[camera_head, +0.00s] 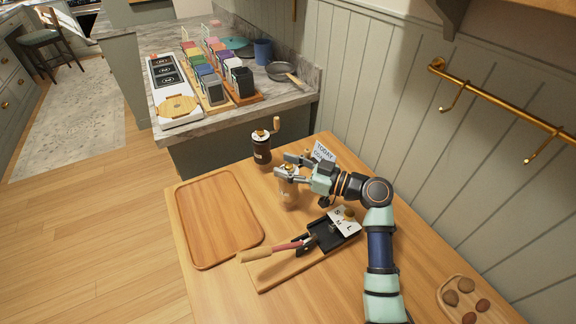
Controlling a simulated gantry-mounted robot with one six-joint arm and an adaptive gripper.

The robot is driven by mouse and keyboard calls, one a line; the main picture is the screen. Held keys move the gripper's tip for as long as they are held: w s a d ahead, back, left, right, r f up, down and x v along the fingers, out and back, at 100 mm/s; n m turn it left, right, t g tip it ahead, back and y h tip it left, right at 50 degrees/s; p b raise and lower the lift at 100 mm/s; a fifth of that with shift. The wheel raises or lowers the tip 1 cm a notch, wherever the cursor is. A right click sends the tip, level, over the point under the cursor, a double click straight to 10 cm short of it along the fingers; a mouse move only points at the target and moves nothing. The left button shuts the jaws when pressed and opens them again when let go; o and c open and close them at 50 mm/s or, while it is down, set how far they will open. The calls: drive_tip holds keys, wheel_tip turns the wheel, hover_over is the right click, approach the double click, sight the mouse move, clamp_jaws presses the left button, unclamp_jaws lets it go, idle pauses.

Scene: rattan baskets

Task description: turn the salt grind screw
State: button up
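A light brown, partly see-through grinder (289,197) stands upright on the wooden table, below my gripper. It looks like the salt grinder, but I can read no label on it. My gripper (288,167) reaches in from the right at its top. The two fingers lie on either side of a small gold knob or screw (290,168). Whether they touch it I cannot tell; the fingers hide much of the grinder's top. A dark grinder (262,152) with a crank handle stands upright just behind and to the left, apart from the gripper.
An empty wooden tray (212,222) lies on the left. A board with a black holder (325,238) and a wooden-handled tool lies in front. A small sign (322,153) stands behind my gripper. A small tray (449,291) with several brown pieces is at the lower right.

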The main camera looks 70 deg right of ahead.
idle(0.3)
